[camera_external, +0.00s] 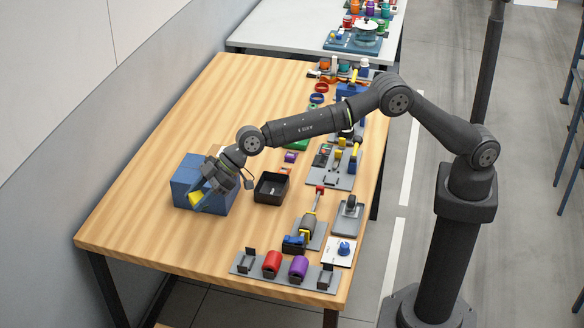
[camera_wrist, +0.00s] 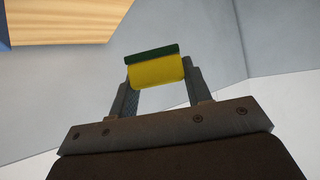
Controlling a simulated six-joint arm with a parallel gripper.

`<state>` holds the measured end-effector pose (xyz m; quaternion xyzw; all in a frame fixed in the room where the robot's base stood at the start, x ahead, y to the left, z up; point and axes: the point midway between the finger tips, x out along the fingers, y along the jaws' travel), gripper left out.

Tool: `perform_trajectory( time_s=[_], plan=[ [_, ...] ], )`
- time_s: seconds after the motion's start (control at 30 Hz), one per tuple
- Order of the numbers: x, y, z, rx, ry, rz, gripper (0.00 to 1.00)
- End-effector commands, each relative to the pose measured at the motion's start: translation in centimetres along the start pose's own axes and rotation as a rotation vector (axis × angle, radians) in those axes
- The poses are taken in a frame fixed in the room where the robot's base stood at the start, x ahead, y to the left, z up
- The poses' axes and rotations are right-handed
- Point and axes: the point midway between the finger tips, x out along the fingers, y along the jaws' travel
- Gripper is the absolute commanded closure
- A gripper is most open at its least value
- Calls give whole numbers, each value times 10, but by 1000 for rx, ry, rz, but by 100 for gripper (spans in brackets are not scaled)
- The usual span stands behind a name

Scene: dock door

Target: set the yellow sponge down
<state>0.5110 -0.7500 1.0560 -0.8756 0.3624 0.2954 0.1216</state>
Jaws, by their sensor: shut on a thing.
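The yellow sponge (camera_wrist: 157,75) has a green layer along one edge and sits between the two fingers of my gripper (camera_wrist: 158,88) in the wrist view. My gripper is shut on it. In the external view the sponge (camera_external: 196,198) shows as a small yellow patch at the front of a blue box (camera_external: 187,178). There my gripper (camera_external: 207,190) is close to the box's front right side and hides part of it. I cannot tell whether the sponge touches the box or the table.
A black open tray (camera_external: 271,188) stands just right of the box on the wooden table (camera_external: 165,130). A grey fixture with red and purple rollers (camera_external: 285,266) lies at the front edge. Tools and parts line the right side. The table's left and back left are clear.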

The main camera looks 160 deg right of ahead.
Motion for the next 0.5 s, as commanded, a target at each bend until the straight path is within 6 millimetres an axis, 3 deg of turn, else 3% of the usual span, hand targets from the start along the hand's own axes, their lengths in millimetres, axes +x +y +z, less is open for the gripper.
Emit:
perform_trajectory(
  time_s=[0.1,0.5],
  plan=[
    [18,0,25,1,-5,-1,80],
    [62,0,82,2,-4,0,80]
  ],
)
